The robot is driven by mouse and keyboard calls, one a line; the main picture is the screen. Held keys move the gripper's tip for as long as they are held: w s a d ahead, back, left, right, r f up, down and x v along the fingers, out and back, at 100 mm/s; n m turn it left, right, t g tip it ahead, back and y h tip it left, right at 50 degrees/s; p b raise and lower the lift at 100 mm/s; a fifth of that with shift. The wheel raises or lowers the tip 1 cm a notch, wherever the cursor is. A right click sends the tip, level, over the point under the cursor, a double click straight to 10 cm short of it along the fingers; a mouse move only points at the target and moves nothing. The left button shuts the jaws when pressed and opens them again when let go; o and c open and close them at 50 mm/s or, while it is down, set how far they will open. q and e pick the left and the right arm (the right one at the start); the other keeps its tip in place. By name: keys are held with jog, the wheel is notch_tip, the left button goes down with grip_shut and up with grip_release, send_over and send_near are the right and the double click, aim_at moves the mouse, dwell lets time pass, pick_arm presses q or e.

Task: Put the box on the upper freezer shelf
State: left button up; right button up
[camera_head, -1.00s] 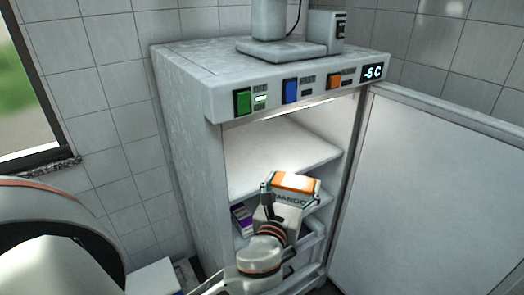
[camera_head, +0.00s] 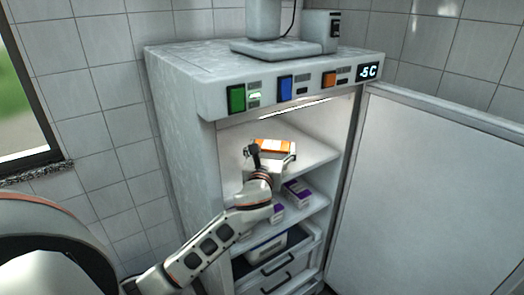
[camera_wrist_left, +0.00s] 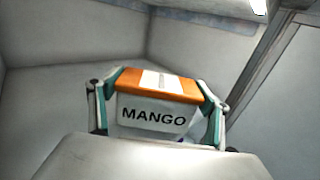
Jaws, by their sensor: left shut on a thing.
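The box (camera_head: 275,146) is white with an orange top and a white label. In the left wrist view the box (camera_wrist_left: 155,113) reads MANGO on its near side. My left gripper (camera_head: 273,152) is shut on it, one finger on each side. The left gripper also shows in the left wrist view (camera_wrist_left: 158,108). The freezer (camera_head: 180,130) stands open, and the box is inside it at the height of the upper shelf (camera_head: 318,152). I cannot tell whether the box touches the shelf. My right gripper is not in view.
Purple-and-white boxes (camera_head: 297,192) lie on the shelf below. Drawers (camera_head: 281,265) are at the bottom. The freezer door (camera_head: 435,190) stands open to the right. An appliance (camera_head: 284,46) sits on the freezer top. The upper shelf looks clear around the box.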

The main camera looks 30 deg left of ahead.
aim_at(262, 140)
pick_arm(q)
jog(key=a, duration=0.1)
jog(key=w+a, duration=0.1)
jog(key=a, duration=0.1)
jog(key=w+a, duration=0.1)
jog(key=shift+a, duration=0.3)
jog(key=shift+f+b, duration=0.55)
jog(key=shift+f, duration=1.15)
jog(key=shift+f, duration=0.1)
jog(key=o, duration=1.5)
jog(key=shift+c, duration=0.2)
jog(key=v, duration=1.2)
jog(key=shift+p, duration=0.3)
